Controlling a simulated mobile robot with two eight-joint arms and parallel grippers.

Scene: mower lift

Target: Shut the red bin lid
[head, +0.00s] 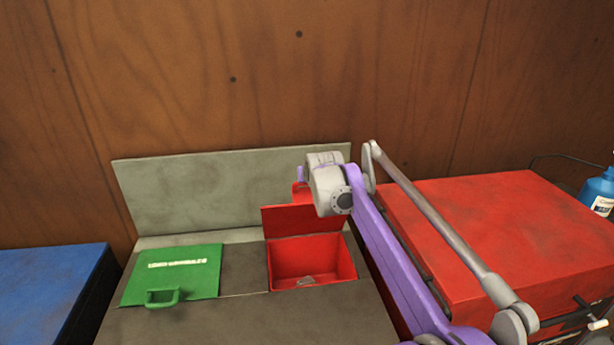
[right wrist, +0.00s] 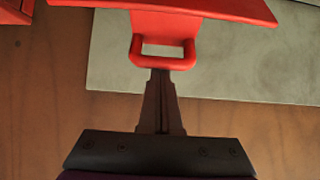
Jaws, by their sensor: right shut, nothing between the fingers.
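The red lid (head: 292,220) stands raised, roughly upright, at the back of the open red bin (head: 312,262). A small light-coloured item (head: 306,281) lies inside the bin. The lid also shows at the top of the right wrist view (right wrist: 205,8), with its loop handle (right wrist: 162,62). My right gripper (right wrist: 160,74) is shut and empty. Its fingertips are at the outer bar of the handle; I cannot tell if they touch it. In the head view its fingers are hidden behind my purple arm's wrist. My left gripper is not in view.
A shut green lid (head: 172,276) with a handle lies left of the red bin in the grey bench (head: 242,268). A grey back panel (head: 220,185) stands behind. A red chest (head: 490,225) and blue bottle (head: 598,190) are at right, a blue box (head: 50,285) at left.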

